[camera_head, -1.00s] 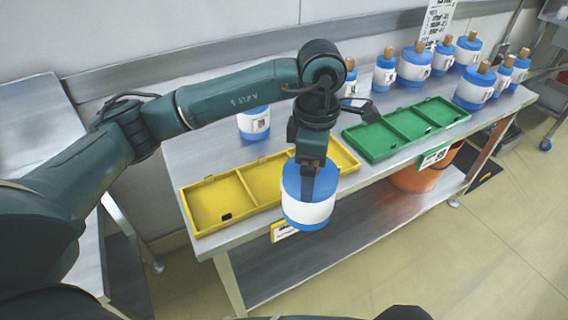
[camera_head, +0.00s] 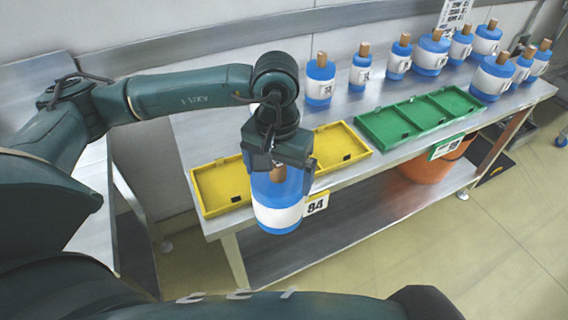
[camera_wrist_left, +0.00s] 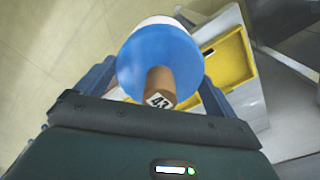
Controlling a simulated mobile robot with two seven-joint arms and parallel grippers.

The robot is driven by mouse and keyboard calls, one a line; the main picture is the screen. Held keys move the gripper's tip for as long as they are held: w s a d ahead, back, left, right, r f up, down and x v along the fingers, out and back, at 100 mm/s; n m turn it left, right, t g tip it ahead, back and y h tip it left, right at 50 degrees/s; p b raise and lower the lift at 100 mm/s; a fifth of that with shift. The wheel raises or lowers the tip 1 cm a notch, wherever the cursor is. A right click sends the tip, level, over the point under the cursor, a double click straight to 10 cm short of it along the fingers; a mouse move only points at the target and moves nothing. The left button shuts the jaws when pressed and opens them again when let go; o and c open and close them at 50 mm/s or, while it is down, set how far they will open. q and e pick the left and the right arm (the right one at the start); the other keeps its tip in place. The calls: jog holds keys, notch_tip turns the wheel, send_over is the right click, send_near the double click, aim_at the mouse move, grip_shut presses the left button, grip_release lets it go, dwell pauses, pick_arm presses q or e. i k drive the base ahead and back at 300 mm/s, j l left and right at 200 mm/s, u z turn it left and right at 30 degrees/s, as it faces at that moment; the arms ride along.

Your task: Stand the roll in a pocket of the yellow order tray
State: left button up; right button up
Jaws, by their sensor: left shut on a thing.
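My left gripper (camera_head: 278,170) is shut on the roll (camera_head: 278,215), a white cylinder with blue ends and a brown core. The roll hangs upright in front of the yellow order tray (camera_head: 197,190), over the table's front edge. In the left wrist view the roll (camera_wrist_left: 150,48) sits between the two fingers (camera_wrist_left: 155,85), its core end facing the camera. The yellow tray lies on the table; its left and right pockets show empty, and the gripper and roll hide its middle. The tray also shows in the wrist view (camera_wrist_left: 228,62). My right gripper is not in view.
A green tray (camera_head: 372,130) with empty pockets lies to the right of the yellow one. Several similar rolls (camera_head: 320,82) stand along the back and right of the table. A number sign (camera_head: 316,204) hangs at the front edge. An orange bin (camera_head: 425,168) stands below.

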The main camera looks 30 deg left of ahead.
aim_at(228, 183)
jog(key=i+l, duration=0.35)
jog(key=l, duration=0.2)
jog(key=i+l+u, duration=0.1)
jog(key=u, duration=0.25)
jog(key=l+u, duration=0.15)
jog(key=u, duration=0.25)
jog(key=i+u, duration=0.25)
jog(key=u, duration=0.25)
jog(key=i, duration=0.3)
